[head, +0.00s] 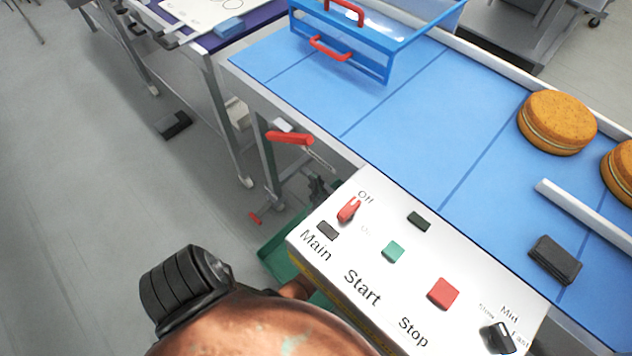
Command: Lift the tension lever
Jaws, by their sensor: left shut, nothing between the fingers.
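A red-handled lever (290,137), which looks like the tension lever, sticks out level from the side of the conveyor frame, below the blue belt. A thin metal rod runs down and right from near it. My left gripper (319,187) shows as a small dark shape just beyond the control box, below and to the right of the red handle. It looks shut and empty, apart from the handle in the picture. The box hides much of it and of my wrist. My copper-coloured left arm fills the bottom. My right gripper is out of view.
The white control box (375,262) with Main, Start and Stop controls stands close beside my arm. A blue crate (375,50) and round filled cakes (557,123) are on the belt (420,110). Floor at left is mostly clear.

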